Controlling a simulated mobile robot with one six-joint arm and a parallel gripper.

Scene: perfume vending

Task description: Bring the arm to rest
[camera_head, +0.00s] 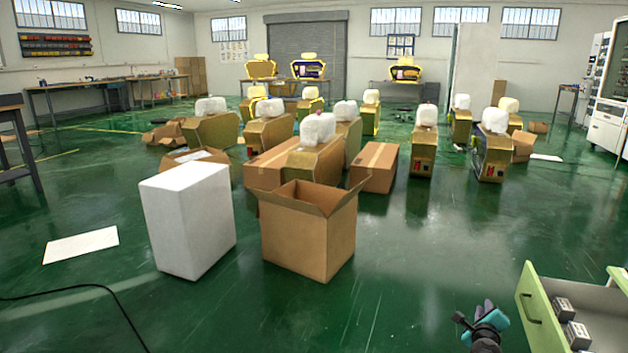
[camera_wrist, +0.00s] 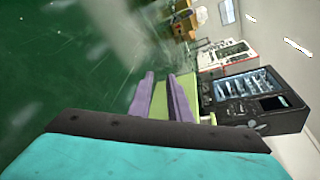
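My gripper (camera_head: 487,308) is at the lower right in the head view, just left of a green open drawer (camera_head: 540,310). Its dark fingers point up in that view, and there is a visible gap to the drawer. In the wrist view my gripper (camera_wrist: 162,92) shows two purple fingers standing apart. A light green surface shows between and beyond them, and I see no object held. Most of my arm is out of view.
An open cardboard box (camera_head: 309,235) and a white block (camera_head: 187,220) stand on the green floor. A black cable (camera_head: 95,287) lies at lower left. A dark vending machine (camera_wrist: 258,97) shows in the wrist view.

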